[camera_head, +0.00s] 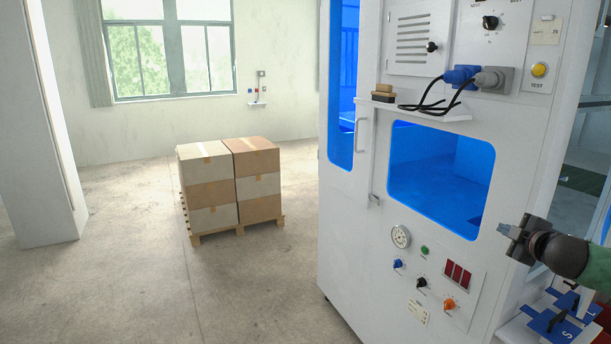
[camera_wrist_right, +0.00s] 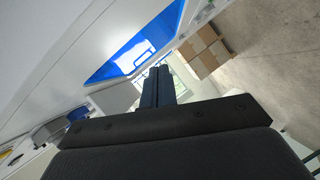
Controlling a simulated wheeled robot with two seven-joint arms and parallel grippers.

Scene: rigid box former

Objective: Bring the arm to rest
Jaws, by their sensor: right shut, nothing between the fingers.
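My right gripper (camera_head: 510,240) is at the right of the head view, in front of the white machine (camera_head: 360,240), just right of its blue-tinted window (camera_head: 440,175). Its fingers point left and are shut with nothing between them. In the right wrist view the closed fingers (camera_wrist_right: 158,88) stand together at the middle, with the machine's blue window behind them. I cannot tell whether the fingertips touch the machine's face. The left gripper is in neither view.
A gauge (camera_head: 401,236), knobs and buttons sit low on the machine's front. A small shelf (camera_head: 430,110) holds dark cables. Blue-marked fixtures (camera_head: 553,325) lie below my right gripper. Stacked boxes (camera_head: 230,180) stand on a pallet at the left, with open floor around.

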